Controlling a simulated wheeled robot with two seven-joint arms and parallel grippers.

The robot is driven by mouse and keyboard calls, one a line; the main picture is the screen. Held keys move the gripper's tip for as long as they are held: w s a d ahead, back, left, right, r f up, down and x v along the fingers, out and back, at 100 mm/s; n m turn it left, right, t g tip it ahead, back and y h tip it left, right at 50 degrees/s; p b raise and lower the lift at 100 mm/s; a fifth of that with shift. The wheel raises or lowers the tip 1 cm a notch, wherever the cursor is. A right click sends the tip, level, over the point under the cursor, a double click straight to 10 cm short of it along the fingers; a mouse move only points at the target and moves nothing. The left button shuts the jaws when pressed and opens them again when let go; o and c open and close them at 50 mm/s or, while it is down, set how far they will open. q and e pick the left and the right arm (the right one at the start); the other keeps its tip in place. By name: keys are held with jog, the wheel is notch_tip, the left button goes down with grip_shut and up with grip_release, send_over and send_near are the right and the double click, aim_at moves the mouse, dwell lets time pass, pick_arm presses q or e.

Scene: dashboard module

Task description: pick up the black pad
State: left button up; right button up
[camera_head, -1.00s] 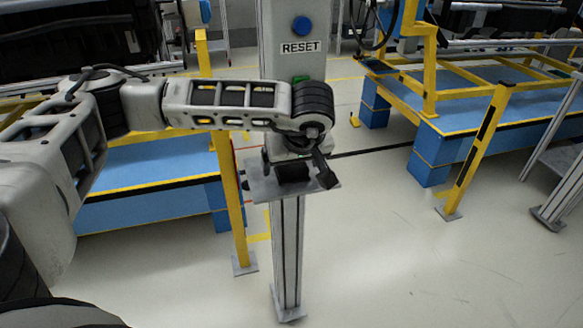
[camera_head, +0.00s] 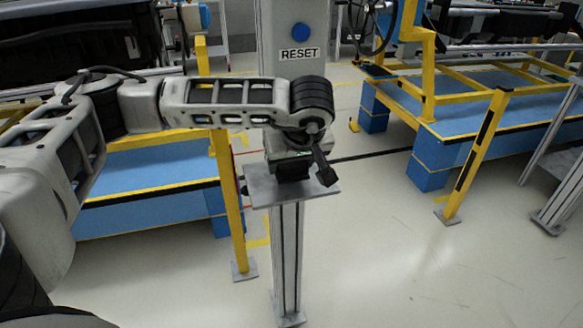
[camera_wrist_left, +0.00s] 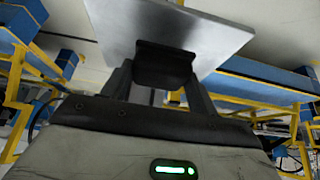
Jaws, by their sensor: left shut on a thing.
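The black pad (camera_wrist_left: 165,64) sits between the two dark fingers of my left gripper (camera_wrist_left: 160,82) in the left wrist view. The gripper is shut on it. In the head view my left gripper (camera_head: 303,158) is over a small grey metal plate (camera_head: 265,195), with the dark pad (camera_head: 292,172) partly hidden beneath the wrist. The pad is at or very near the plate, which also shows in the left wrist view (camera_wrist_left: 225,28); I cannot tell whether they touch. My right gripper is not in view.
The plate is fixed to a grey post (camera_head: 287,260) below a blue button (camera_head: 300,32) and a RESET label. A yellow post (camera_head: 231,205) stands close on the left. Blue platforms with yellow frames are on both sides. The floor (camera_head: 390,255) at front right is clear.

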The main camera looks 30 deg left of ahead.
pick_arm(q)
jog(key=s+d+r, duration=0.8)
jog(key=d+r, duration=0.3)
jog(key=shift+s, duration=0.4)
jog(key=shift+o, duration=0.4)
jog(key=shift+r, duration=0.1)
